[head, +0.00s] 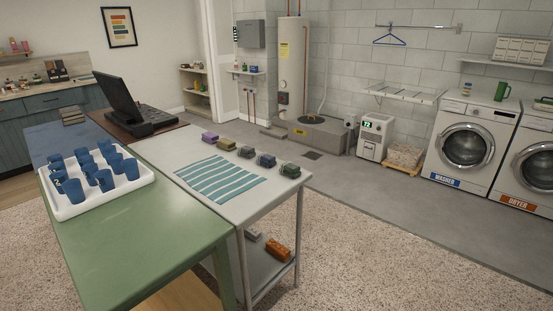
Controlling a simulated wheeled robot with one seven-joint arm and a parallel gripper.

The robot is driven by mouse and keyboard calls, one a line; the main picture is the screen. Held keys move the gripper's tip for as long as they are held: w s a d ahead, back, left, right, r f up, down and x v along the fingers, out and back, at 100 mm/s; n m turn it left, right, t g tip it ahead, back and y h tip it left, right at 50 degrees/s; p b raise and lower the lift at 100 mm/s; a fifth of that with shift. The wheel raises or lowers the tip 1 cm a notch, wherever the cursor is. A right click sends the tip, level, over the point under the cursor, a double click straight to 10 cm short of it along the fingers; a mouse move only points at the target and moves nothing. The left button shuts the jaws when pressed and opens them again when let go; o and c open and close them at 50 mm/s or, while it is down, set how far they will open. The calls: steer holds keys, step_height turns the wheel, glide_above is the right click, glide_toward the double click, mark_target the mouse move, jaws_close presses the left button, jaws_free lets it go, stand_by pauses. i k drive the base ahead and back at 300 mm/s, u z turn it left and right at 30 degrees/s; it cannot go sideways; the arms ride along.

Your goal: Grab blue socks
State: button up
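A row of small rolled bundles that look like socks lies along the far edge of a grey table, behind a teal-and-white striped cloth (220,180). From left to right are a purple bundle (210,138), an olive-brown bundle (227,143), a dark grey bundle (245,151), a dark blue-grey bundle (265,160) and a grey-green bundle (289,168). The dark blue-grey one looks closest to blue socks, but at this size I cannot be sure of its colour. My gripper is not in view.
The grey table (258,200) adjoins a green table (140,262) bearing a white tray (75,211) of blue cups. A dark laptop-like device (122,100) stands behind. An orange item (277,250) sits on the lower shelf. Carpet (390,255) is open at right, before the washer (465,150).

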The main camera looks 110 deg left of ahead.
mark_target(266, 160)
steer(key=u, duration=2.75)
steer(key=i, duration=2.05)
steer(key=u, duration=2.5)
